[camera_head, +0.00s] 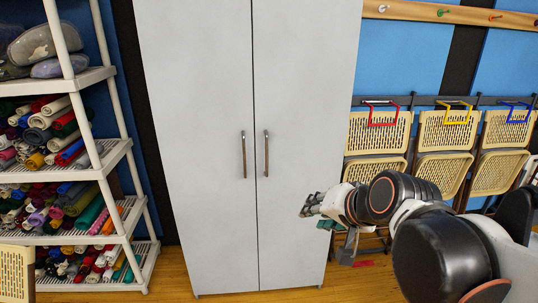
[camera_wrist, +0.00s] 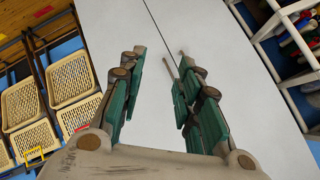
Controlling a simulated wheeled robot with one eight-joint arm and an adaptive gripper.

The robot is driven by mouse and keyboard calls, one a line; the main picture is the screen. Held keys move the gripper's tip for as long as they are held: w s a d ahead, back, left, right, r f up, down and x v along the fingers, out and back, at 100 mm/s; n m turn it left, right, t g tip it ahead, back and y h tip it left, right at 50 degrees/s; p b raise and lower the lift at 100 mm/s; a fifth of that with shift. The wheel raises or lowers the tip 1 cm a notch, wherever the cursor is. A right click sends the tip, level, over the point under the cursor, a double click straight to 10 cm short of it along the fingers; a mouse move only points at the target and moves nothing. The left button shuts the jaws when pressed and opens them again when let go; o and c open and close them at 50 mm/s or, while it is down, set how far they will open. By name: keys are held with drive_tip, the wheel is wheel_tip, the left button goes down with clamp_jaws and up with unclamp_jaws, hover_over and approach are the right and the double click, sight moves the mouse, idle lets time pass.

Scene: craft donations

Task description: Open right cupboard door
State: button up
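A tall white cupboard has two closed doors, the left door (camera_head: 195,110) and the right door (camera_head: 305,90), meeting at a dark centre seam. The right door's long vertical handle (camera_head: 266,155) is just right of the seam, beside the left door's handle (camera_head: 244,155). My gripper (camera_head: 312,207) is in front of the lower right part of the right door, right of and below its handle. In the wrist view, my gripper (camera_wrist: 165,85) has its green-padded fingers spread apart with nothing between them. The handles show behind the right-hand finger, partly hidden by it.
A white shelf rack (camera_head: 105,170) of rolled fabrics stands left of the cupboard. Folded tan chairs (camera_head: 445,135) hang on the blue wall to the right, behind my arm. Wooden floor (camera_head: 180,285) is clear before the cupboard.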

sight(267, 152)
drive_tip(key=w+a+r+m+t+y, duration=0.15)
drive_tip(key=w+m, duration=0.25)
drive_tip(key=w, duration=0.4)
drive_tip(key=w+a+m+t+y, duration=0.1)
drive_tip(key=w+a+m, duration=0.25)
drive_tip(key=w, duration=0.45)
drive_tip(key=w+a+r+m+t+y, duration=0.1)
drive_tip(key=w+a+m+t, duration=0.1)
drive_tip(key=w+m, duration=0.45)
drive_tip(key=w+d+f+m+t+h, duration=0.15)
drive_tip(key=w+f+m+t, duration=0.25)
drive_tip(key=w+f+m, duration=1.2)
drive_tip(key=w+a+b, duration=0.1)
drive_tip(key=w, duration=0.4)
drive_tip(key=w+a+r+n+b, duration=0.1)
drive_tip(key=w, duration=0.4)
drive_tip(key=w+a+n+b, duration=0.1)
drive_tip(key=w, duration=0.3)
drive_tip(key=shift+w+a+r+h+b, duration=0.3)
drive_tip(key=shift+w+a+h, duration=0.05)
drive_tip(key=shift+w+h, duration=0.05)
drive_tip(key=shift+c, duration=0.2)
clamp_jaws()
